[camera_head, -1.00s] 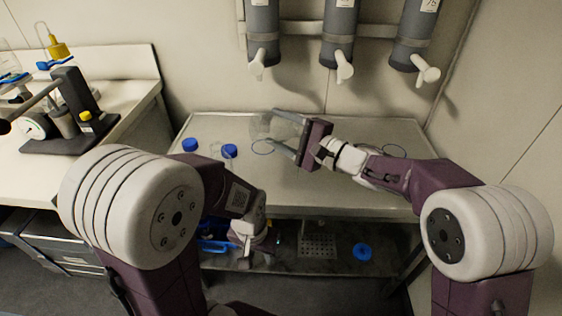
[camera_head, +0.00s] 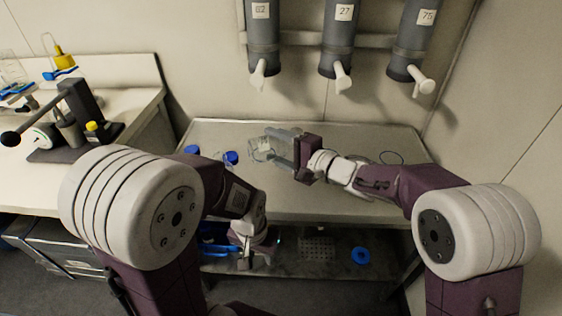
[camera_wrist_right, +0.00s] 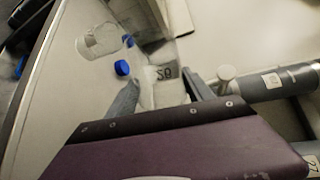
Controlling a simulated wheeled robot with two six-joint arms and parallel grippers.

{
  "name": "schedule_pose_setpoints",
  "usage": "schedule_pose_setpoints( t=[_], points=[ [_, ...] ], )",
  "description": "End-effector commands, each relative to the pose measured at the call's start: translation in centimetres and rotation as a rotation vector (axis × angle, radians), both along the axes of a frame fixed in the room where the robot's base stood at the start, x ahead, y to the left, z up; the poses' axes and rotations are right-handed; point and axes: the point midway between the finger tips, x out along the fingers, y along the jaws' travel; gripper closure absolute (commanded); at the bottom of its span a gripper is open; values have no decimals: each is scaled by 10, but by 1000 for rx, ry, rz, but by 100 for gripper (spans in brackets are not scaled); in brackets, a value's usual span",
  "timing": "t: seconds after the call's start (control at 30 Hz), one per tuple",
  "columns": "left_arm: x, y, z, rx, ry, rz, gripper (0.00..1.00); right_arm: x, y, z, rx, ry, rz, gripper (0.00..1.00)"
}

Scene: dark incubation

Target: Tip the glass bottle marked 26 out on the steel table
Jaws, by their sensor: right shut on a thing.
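My right gripper (camera_head: 272,147) is shut on a clear glass bottle (camera_head: 260,146), at the left part of the steel table (camera_head: 330,190). In the right wrist view the bottle (camera_wrist_right: 160,92) sits between the fingers (camera_wrist_right: 160,82). It bears a dark number, blurred there, that could be 26. Its tilt, its contents and whether it touches the table are hard to tell. My left gripper (camera_head: 246,256) hangs low in front of the table's lower shelf; its jaws are too small and shaded to read.
Blue caps (camera_head: 231,158) (camera_head: 192,149) and other clear glassware (camera_wrist_right: 98,40) lie left of the held bottle. A blue ring (camera_head: 361,256) and rack (camera_head: 317,247) sit on the lower shelf. The table's right side is mostly clear.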

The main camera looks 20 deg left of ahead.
Motion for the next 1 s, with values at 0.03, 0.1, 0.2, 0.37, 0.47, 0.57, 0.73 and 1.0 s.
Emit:
schedule_pose_setpoints(
  t=[0.03,0.1,0.2,0.37,0.47,0.57,0.73,1.0],
  points=[
    [0,0,-1,0,0,0,64,0,0,-1,1,-1,0,100],
    [0,0,-1,0,0,0,64,0,0,-1,1,0,0,100],
    [0,0,1,0,0,0,64,0,0,-1,-11,-13,0,100],
    [0,0,9,0,0,0,64,-2,2,-17,-171,-170,2,100],
    [0,0,7,0,0,0,64,-2,2,-26,-235,-233,0,100],
    [0,0,7,0,0,0,64,-2,2,-27,-247,-245,0,100],
    [0,0,6,0,0,0,64,-2,2,-29,-259,-257,-1,100],
    [0,0,-13,0,1,0,64,2,-2,-53,-485,-483,-1,100]
  ],
)
